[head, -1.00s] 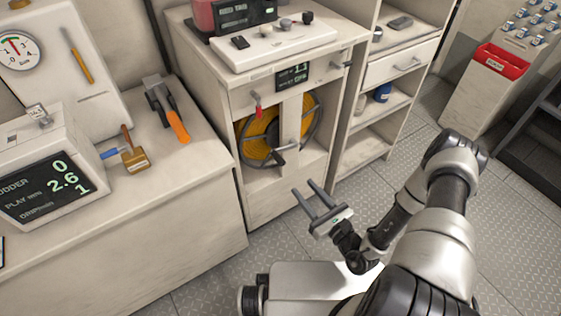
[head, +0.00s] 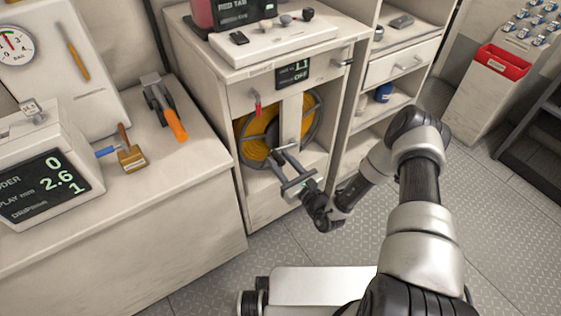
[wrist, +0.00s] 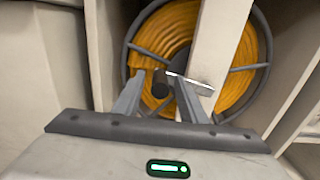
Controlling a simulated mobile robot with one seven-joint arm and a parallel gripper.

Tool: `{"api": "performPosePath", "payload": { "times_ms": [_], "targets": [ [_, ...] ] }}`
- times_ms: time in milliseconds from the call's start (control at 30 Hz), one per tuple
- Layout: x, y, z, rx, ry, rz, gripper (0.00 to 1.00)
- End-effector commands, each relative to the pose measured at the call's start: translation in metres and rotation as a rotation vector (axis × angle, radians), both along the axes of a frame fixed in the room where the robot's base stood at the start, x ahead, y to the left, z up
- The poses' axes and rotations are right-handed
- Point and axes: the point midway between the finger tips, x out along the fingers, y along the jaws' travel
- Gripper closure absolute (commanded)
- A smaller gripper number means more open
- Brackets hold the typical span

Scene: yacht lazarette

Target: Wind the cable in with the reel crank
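The reel (head: 243,150) of orange cable sits in an opening in the pale cabinet, behind an upright post. In the wrist view the cable reel (wrist: 150,35) fills the upper middle, with its dark rim and spokes. The dark crank knob (wrist: 161,86) shows between my fingertips, with a thin metal bar beside it. My gripper (head: 282,156) is open, its two fingers pointing at the reel's lower front. In the wrist view my gripper (wrist: 160,92) has a finger on either side of the knob; contact is not clear. In the head view the fingers partly hide the crank.
A red lever (head: 257,106) and a small display (head: 292,74) are on the cabinet front above the reel. The post (wrist: 215,50) stands close to my right finger. Shelves (head: 385,110) stand to the right. Floor is clear in front.

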Motion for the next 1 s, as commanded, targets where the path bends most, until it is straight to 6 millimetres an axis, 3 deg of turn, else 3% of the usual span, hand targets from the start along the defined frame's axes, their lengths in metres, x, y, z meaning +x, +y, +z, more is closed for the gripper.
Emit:
{"api": "performPosePath", "payload": {
  "times_ms": [133, 367, 733, 1000],
  "targets": [
    [0.000, 0.000, 0.000, 0.000, 0.000, 0.000, 0.64],
    [0.000, 0.000, 0.000, 0.000, 0.000, 0.000, 1.00],
    [0.000, -0.002, 0.003, 0.022, 0.015, -0.002, 1.00],
    [0.002, -0.006, 0.018, 0.141, 0.095, -0.004, 1.00]
  ]
}}
